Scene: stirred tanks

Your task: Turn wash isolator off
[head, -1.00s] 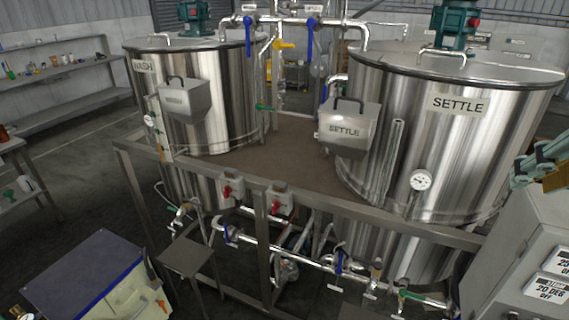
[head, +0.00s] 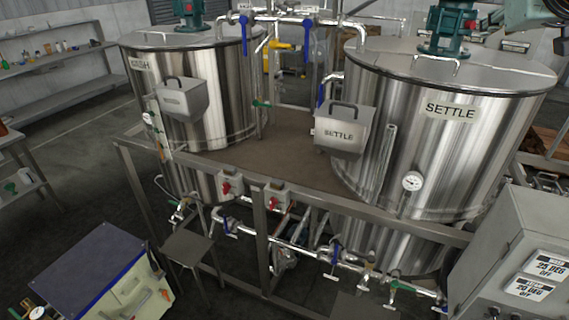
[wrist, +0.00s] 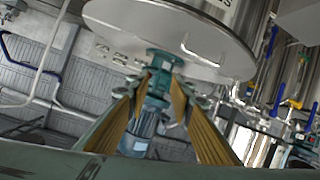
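Two small grey isolator boxes with red handles sit side by side on the front rail in the head view, a left one (head: 231,184) below the WASH tank (head: 215,95) and a right one (head: 276,197). Their labels are too small to read, so I cannot tell which is the wash isolator. The handle positions are also unclear. My gripper (wrist: 160,82) shows in the wrist view with its two yellow-padded fingers apart and nothing held between them. It is far from both isolators, and they do not show in the wrist view.
The SETTLE tank (head: 440,130) stands at the right, with a grey control cabinet (head: 500,255) in front. Pipes and valves (head: 335,255) run below the front rail. A cream and blue cabinet (head: 95,270) is front left. Behind my fingers is a tank-top motor (wrist: 150,110).

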